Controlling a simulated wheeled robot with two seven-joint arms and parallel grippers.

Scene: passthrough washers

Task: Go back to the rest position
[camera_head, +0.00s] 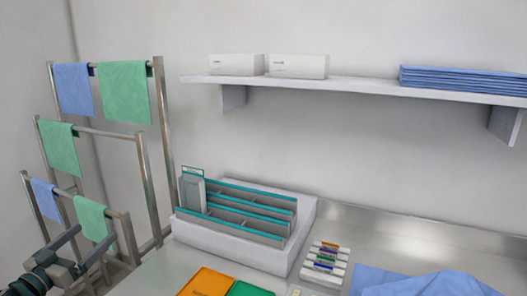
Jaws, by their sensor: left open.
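My left gripper (97,234) reaches in at the bottom left corner. My right gripper is not in view.
Green and blue cloths (124,92) hang on the rack. A grey organiser with teal-edged dividers (240,207) stands on the metal counter (390,237). Right of it are a small labelled rack (325,262) and a blue cloth (430,284). A wall shelf (360,87) holds white boxes and folded blue cloths.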

